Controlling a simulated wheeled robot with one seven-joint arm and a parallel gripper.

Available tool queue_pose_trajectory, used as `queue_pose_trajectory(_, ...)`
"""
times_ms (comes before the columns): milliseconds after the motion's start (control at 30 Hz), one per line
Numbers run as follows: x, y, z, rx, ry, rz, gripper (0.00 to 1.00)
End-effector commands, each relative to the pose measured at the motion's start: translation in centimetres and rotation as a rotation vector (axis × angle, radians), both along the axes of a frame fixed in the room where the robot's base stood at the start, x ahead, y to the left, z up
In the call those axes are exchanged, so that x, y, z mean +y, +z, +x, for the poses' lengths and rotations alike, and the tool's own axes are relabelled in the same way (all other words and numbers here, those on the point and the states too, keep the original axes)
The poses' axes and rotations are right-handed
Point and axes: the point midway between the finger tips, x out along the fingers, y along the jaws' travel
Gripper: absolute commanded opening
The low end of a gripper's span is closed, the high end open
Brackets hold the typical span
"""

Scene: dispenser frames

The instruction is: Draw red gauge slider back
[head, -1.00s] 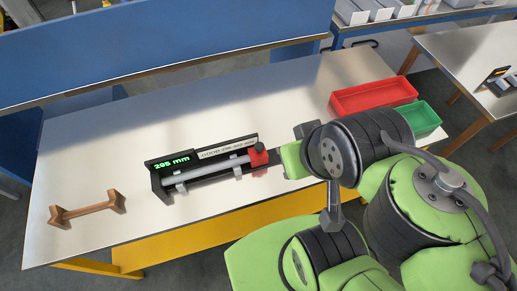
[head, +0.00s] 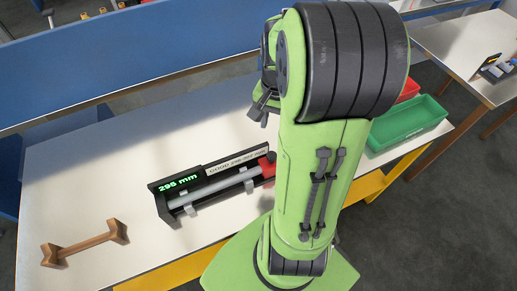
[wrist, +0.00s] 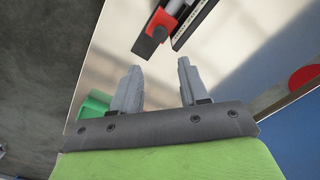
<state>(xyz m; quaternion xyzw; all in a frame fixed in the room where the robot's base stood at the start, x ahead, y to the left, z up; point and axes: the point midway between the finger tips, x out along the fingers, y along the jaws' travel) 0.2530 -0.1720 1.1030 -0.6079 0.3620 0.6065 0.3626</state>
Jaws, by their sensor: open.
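The gauge (head: 160,190) is a dark tray on the table with a green lit display that appears to read 295 mm. A grey rod (head: 215,187) lies along it on light supports. The red slider (head: 268,166) is at the rod's right end, partly hidden by my arm. In the wrist view the red slider (wrist: 166,14), with a dark block on it, is at the top, beyond the fingertips. My gripper (wrist: 157,66) is open and empty, apart from the slider. In the head view my arm hides most of the gripper.
A wooden cradle (head: 85,245) stands on the table (head: 110,165) at left. A green bin (head: 408,125) and a partly hidden red bin (head: 408,90) are at right. A blue panel (head: 130,65) runs along the back. The table between cradle and gauge is clear.

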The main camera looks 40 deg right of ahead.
Motion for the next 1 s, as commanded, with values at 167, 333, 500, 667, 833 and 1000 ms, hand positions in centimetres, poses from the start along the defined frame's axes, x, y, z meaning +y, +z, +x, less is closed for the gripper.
queue_pose_trajectory(167,0.1,-4.9,-0.1,0.006,0.002,0.005,0.44)
queue_pose_trajectory(333,0.2,-9.2,-0.1,0.005,0.004,0.005,0.44)
queue_pose_trajectory(500,0.1,-12.7,-0.1,0.004,0.004,0.003,0.44)
queue_pose_trajectory(667,0.1,-14.0,0.0,0.002,0.004,0.001,0.44)
queue_pose_trajectory(833,0.1,-14.1,0.0,0.000,0.004,0.000,0.44)
queue_pose_trajectory(1000,0.1,-14.0,0.0,0.001,0.004,0.000,0.30)
